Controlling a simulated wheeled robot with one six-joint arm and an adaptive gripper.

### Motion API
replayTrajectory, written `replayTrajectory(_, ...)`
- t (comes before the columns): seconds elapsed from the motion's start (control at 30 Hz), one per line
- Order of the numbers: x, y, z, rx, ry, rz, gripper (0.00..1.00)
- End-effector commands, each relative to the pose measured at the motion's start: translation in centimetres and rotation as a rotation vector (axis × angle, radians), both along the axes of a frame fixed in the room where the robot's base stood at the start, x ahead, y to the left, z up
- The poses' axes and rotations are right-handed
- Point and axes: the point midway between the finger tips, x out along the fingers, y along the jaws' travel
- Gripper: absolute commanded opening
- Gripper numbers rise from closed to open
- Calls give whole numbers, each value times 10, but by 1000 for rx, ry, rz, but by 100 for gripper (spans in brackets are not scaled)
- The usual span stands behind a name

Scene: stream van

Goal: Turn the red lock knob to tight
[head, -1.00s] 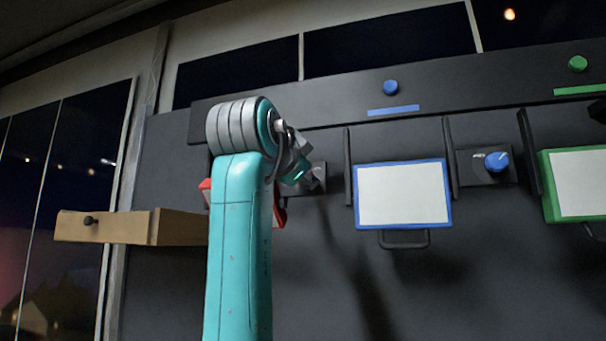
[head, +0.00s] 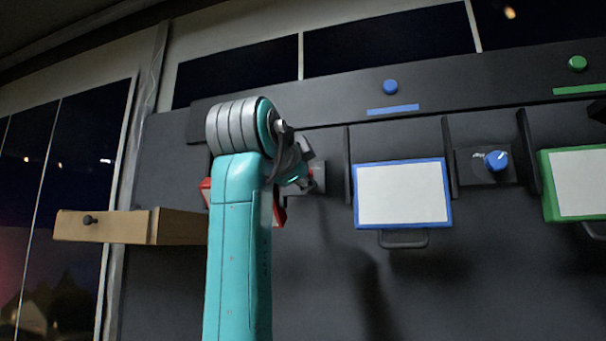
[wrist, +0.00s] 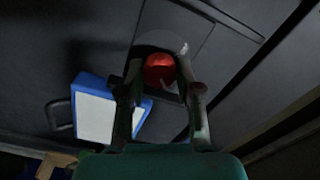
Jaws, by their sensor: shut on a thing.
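The red lock knob (wrist: 158,66) sits between the two fingers of my gripper (wrist: 160,84) in the wrist view. The fingers are shut on it from both sides. The knob is on a dark plate on the wall, and a pale mark shows beside it. The knob's pointer is hidden, so I cannot tell its setting. In the head view my gripper (head: 304,180) is at the dark plate left of the blue-framed panel, and only a small bit of red shows there.
A blue-framed white panel (head: 402,193) with a handle hangs right of my gripper. A blue knob (head: 496,161) and a green-framed panel (head: 578,184) are further right. A red-edged panel (head: 279,208) is mostly behind my arm. A wooden drawer (head: 105,226) juts out at left.

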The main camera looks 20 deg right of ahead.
Motion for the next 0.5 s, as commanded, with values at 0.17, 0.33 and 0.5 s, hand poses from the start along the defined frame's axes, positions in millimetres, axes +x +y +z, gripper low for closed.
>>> replayTrajectory(0.17,0,0,-1,1,2,0,52)
replayTrajectory(0.33,0,0,0,1,1,0,60)
replayTrajectory(0.5,-1,0,0,1,1,0,60)
